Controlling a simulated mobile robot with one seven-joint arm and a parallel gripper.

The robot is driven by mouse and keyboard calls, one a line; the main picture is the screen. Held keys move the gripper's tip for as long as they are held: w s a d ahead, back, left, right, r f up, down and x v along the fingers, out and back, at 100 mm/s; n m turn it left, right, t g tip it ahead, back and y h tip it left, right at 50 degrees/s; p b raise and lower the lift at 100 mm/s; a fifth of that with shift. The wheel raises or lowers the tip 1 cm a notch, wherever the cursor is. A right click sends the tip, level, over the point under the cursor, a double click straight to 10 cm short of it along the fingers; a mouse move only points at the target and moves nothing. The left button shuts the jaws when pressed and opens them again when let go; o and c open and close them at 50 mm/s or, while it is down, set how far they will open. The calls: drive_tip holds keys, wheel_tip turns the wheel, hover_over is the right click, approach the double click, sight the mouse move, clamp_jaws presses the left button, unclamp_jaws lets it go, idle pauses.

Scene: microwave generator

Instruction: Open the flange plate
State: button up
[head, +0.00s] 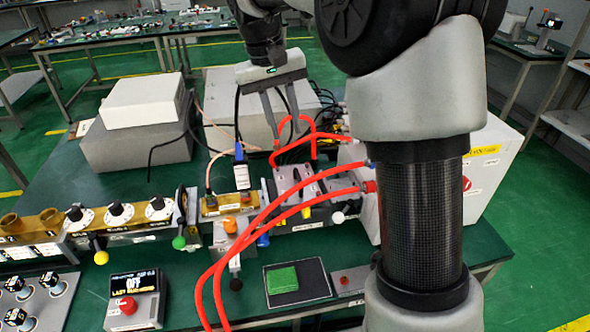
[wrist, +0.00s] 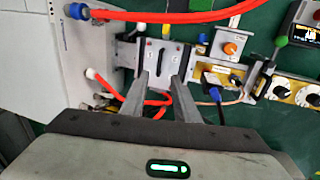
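The flange plate is probably one of the dark upright plates (head: 182,205) at the joint between the brass waveguide sections, left of centre in the head view. A similar joint plate (wrist: 262,80) shows at the right in the wrist view. I cannot tell whether the plate is open or shut. My gripper (head: 285,126) hangs above and behind the grey metal block (head: 298,183), to the right of that joint. Its two fingers (wrist: 163,78) are apart with nothing held between them. They point toward the block in the wrist view.
Red hoses (head: 262,217) loop across the line and beside my fingers. A white cabinet (head: 487,190) stands at right, partly behind my arm. Grey boxes (head: 140,145) stand behind the line. A control box (head: 135,298) and a black tray (head: 310,291) with a green pad lie in front.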

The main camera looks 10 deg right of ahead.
sight(299, 179)
drive_tip(key=d+f, duration=0.1)
drive_tip(key=f, duration=0.3)
drive_tip(key=d+f+b, duration=0.1)
drive_tip(key=f, duration=0.4)
drive_tip(key=d+f+b, duration=0.1)
drive_tip(key=f, duration=0.4)
drive_tip(key=shift+a, duration=0.1)
clamp_jaws()
